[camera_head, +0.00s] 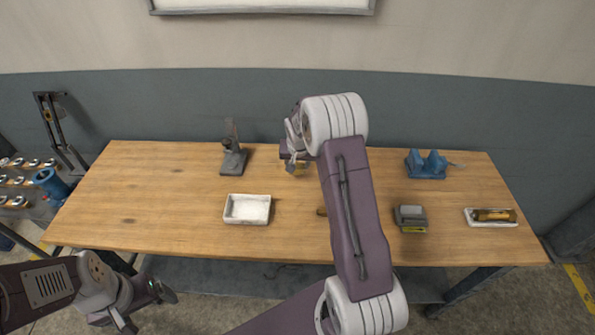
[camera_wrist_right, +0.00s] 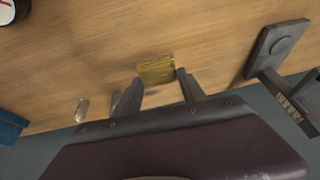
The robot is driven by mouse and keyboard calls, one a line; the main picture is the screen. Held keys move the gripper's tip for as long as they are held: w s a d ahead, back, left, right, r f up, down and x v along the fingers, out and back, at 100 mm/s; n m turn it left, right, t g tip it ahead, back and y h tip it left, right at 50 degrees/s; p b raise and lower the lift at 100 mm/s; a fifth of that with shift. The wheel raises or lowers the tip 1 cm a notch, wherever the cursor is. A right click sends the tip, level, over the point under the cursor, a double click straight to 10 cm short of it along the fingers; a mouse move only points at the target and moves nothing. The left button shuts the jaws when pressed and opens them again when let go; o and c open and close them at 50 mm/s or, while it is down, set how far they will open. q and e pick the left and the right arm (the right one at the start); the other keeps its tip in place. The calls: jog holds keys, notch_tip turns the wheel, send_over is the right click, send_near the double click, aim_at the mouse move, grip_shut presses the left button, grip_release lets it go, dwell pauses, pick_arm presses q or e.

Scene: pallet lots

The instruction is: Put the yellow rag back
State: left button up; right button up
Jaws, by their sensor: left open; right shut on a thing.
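The yellow rag (camera_wrist_right: 156,70) is a small folded, mustard-yellow piece between the fingertips of my right gripper (camera_wrist_right: 160,82) in the right wrist view. My right gripper is shut on it. In the head view the rag (camera_head: 300,170) shows as a small yellow patch below my right gripper (camera_head: 295,163), near the back of the table, partly hidden by the gripper and arm. I cannot tell whether it touches the wood. My left gripper (camera_head: 146,306) is open and empty, low in front of the table's left part.
The wooden table (camera_head: 160,205) carries a dark stand (camera_head: 233,162), a white tray (camera_head: 247,209), a blue holder (camera_head: 427,166), a grey block (camera_head: 410,216) and a white tray with a brown item (camera_head: 491,217). My right arm hides the table's middle. The left part is clear.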

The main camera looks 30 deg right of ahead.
aim_at(298, 168)
jog(key=shift+f, duration=2.1)
jog(key=o, duration=1.4)
jog(key=shift+o, duration=0.2)
jog(key=shift+s+r, duration=0.1)
jog(key=shift+r, duration=0.5)
jog(key=v, duration=1.1)
jog(key=s+a+f+n+g+y, duration=0.1)
jog(key=s+a+n, duration=0.2)
jog(key=s+a, duration=0.3)
jog(key=s+a+f+n+g+y, duration=0.1)
jog(key=s+a, duration=0.6)
jog(key=s, duration=0.8)
jog(key=shift+s+a+n+g+p, duration=0.3)
jog(key=shift+n+g+p, duration=0.15)
jog(key=shift+n, duration=0.65)
